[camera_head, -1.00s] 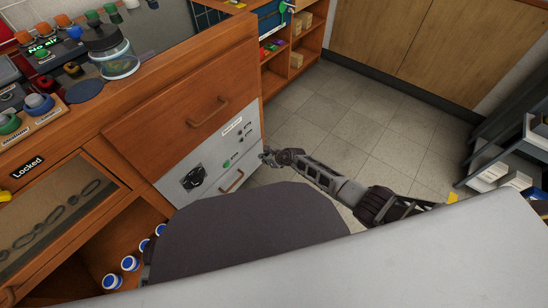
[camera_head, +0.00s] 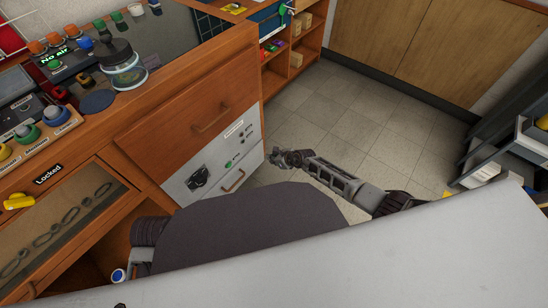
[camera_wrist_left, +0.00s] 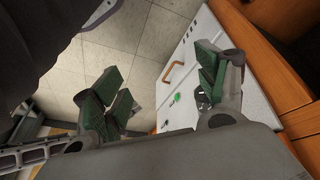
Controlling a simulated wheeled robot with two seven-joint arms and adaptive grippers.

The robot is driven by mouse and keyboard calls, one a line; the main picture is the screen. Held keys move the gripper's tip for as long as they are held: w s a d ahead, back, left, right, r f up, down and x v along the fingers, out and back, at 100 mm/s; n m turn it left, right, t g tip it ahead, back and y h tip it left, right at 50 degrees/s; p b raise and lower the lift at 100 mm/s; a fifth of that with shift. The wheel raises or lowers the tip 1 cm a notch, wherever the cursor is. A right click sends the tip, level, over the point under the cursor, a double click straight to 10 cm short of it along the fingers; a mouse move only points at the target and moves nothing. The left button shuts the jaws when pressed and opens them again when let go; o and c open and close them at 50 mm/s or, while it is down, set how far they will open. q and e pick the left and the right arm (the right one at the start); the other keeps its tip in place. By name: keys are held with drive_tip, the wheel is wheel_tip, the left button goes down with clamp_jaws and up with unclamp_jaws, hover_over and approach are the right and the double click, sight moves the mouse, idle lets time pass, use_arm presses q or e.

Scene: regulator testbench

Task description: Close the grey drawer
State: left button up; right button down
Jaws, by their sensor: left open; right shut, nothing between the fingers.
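The grey drawer front (camera_head: 218,150) is in the cabinet below a wooden drawer. It carries a black knob, a green button and an orange handle (camera_head: 234,181). I cannot tell how far it stands out. It also shows in the left wrist view (camera_wrist_left: 182,104), with its handle at the upper left. My left gripper (camera_wrist_left: 160,78) is open, its green-padded fingers apart; the right-hand finger overlaps the drawer front in that picture. It is hidden in the head view. My right gripper (camera_head: 277,157) is shut and empty, just right of the drawer front in the picture.
A wooden drawer (camera_head: 190,122) with a handle sits above the grey one. A glass-fronted compartment marked Locked (camera_head: 60,215) is at the left. Open tiled floor (camera_head: 350,125) lies to the right, with a dark shelf rack (camera_head: 500,135) beyond.

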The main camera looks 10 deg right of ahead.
use_arm(q)
drive_tip(key=shift+a+p, duration=0.2)
drive_tip(key=shift+p, duration=0.1)
use_arm(e)
drive_tip(key=shift+s+d+r, duration=0.25)
drive_tip(key=shift+s+r, duration=0.15)
drive_tip(key=shift+r, duration=0.1)
use_arm(q)
drive_tip(key=shift+f, duration=0.1)
